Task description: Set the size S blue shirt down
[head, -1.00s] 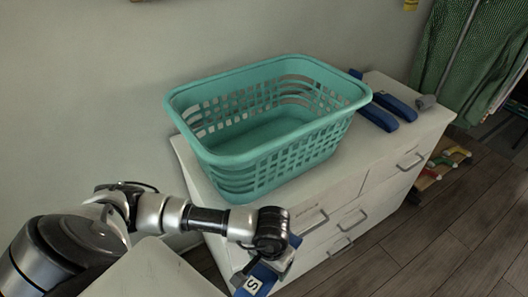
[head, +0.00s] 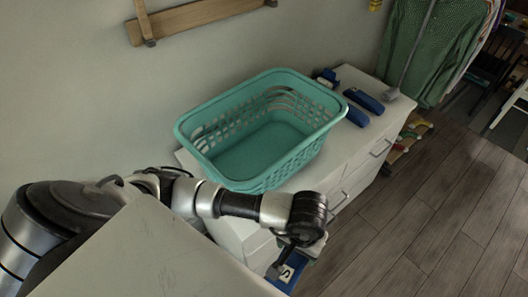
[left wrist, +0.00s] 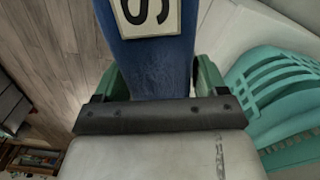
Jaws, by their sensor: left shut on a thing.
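The size S blue shirt (head: 287,272) is folded, with a white S label, and shows low in the head view. My left gripper (head: 300,252) is shut on it and holds it in front of the dresser. In the left wrist view the blue cloth (left wrist: 158,70) sits between the two green fingers of my left gripper (left wrist: 153,80), with the S label at the top. The lower part of the shirt is cut off in both views. My right gripper is not in view.
A teal laundry basket (head: 262,180), empty inside, stands on the white dresser (head: 350,150). Dark blue folded items (head: 364,101) lie right of the basket. A wooden wall rack (head: 195,19) is above. Green clothing (head: 437,45) hangs at the right. Open wood floor (head: 400,230) lies right of the dresser.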

